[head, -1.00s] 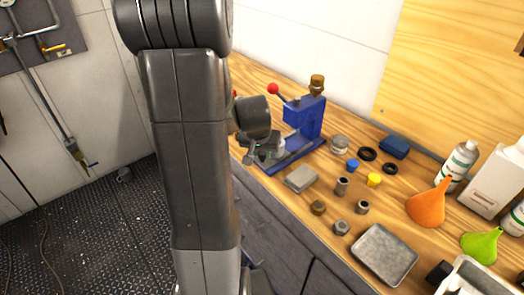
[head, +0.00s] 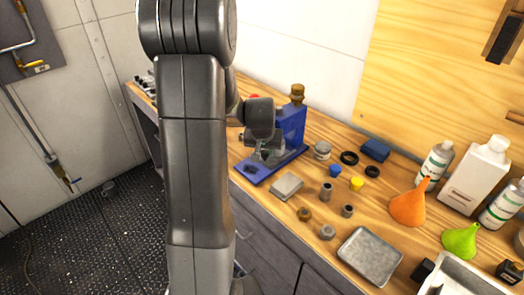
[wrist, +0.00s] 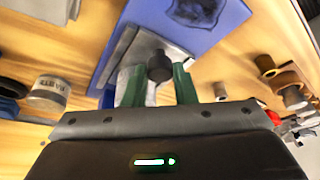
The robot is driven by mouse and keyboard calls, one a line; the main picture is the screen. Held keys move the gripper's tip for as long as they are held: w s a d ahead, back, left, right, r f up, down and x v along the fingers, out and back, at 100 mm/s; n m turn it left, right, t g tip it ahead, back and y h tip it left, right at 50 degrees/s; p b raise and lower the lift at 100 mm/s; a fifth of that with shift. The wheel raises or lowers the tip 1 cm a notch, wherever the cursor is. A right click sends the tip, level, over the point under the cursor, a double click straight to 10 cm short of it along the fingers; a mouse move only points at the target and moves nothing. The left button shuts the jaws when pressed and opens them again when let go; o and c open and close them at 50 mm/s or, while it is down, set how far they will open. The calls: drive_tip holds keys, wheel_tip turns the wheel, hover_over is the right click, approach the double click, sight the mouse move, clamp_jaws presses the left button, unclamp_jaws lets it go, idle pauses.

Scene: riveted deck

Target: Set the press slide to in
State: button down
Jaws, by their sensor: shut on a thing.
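The blue press (head: 292,124) stands on the wooden bench, just right of my arm in the head view. Its blue base (wrist: 205,25) fills the top of the wrist view, with a grey metal slide (wrist: 160,47) on it. A black knob (wrist: 160,68) sits at the slide's near end. My gripper (wrist: 157,76) has its green fingers on either side of this knob and is shut on it. In the head view my gripper (head: 261,150) is low in front of the press upright, and my arm hides part of the press and its red-tipped lever (head: 254,96).
A grey block (head: 286,186) lies close in front of the press. Nuts, bushings, black rings and a tin (head: 322,150) lie to the right. A metal tray (head: 370,256), funnels and bottles stand farther right.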

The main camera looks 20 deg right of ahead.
drive_tip(key=c, duration=1.3)
unclamp_jaws()
drive_tip(key=shift+w+d+r, duration=0.1)
drive_tip(key=shift+w+d, duration=0.05)
drive_tip(key=shift+d, duration=0.05)
drive_tip(key=shift+o, duration=0.7)
drive_tip(key=v, duration=1.3)
drive_tip(key=shift+r, duration=0.3)
drive_tip(key=x, duration=1.3)
drive_tip(key=shift+f, duration=0.4)
